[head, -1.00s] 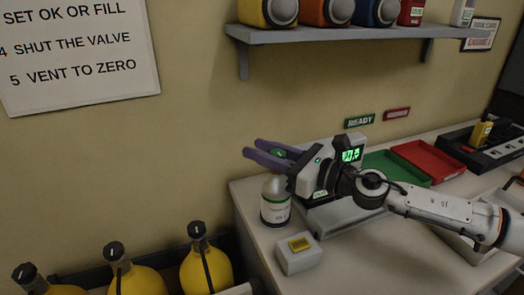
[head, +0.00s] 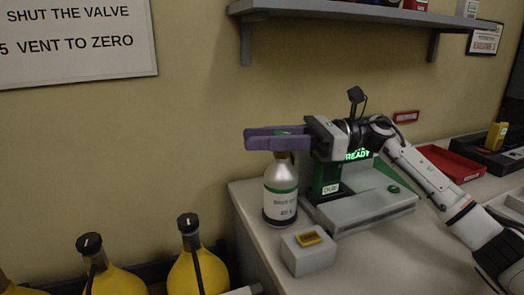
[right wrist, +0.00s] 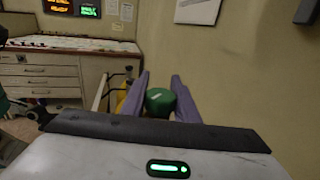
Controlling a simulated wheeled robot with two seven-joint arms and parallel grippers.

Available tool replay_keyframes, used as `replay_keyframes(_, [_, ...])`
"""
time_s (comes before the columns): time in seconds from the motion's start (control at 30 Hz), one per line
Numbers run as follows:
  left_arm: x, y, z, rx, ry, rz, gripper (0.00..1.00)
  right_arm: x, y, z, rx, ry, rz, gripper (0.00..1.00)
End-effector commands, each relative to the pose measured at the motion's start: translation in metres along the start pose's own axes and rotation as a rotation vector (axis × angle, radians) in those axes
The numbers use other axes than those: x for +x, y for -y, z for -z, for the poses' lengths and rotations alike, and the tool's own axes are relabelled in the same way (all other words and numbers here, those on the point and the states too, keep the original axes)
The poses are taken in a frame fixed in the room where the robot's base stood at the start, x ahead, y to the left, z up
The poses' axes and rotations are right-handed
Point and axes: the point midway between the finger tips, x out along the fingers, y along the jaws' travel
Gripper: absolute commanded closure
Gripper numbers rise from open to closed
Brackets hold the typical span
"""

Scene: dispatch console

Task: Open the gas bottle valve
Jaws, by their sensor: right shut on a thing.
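My right gripper (head: 262,138) reaches in from the right, level over the bottle's top. Its purple fingers are shut on the green valve knob (head: 282,132), which they mostly hide. The right wrist view shows the round green knob (right wrist: 160,100) between the two fingers (right wrist: 160,80). My left gripper is in neither current view.
The station (head: 328,175) has a green-lit display (head: 357,155) reading READY, partly covered by my arm. A white box (head: 308,255) with a yellow top stands in front of the bottle. Yellow bottles (head: 190,262) stand lower left. A red tray (head: 452,163) lies right; a shelf (head: 350,14) hangs above.

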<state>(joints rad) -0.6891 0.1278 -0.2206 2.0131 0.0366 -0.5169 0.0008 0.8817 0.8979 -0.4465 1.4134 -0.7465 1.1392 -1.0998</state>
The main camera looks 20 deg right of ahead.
Motion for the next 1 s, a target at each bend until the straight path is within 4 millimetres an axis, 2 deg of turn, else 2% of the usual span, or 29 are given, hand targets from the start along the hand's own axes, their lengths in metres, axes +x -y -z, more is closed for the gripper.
replay_keyframes(0.3, [0.005, 0.002, -0.005, -0.006, -0.002, 0.001, 0.69, -0.001, -0.010, -0.003, -0.001, 0.004, -0.273, 0.95])
replay_keyframes(0.5, [0.006, 0.002, -0.006, -0.007, -0.002, 0.001, 0.69, -0.002, -0.015, -0.002, -0.001, 0.003, -0.391, 0.95])
replay_keyframes(1.0, [0.005, 0.003, -0.009, -0.004, 0.003, 0.002, 0.69, -0.005, -0.019, -0.001, -0.001, -0.001, -0.498, 0.95])
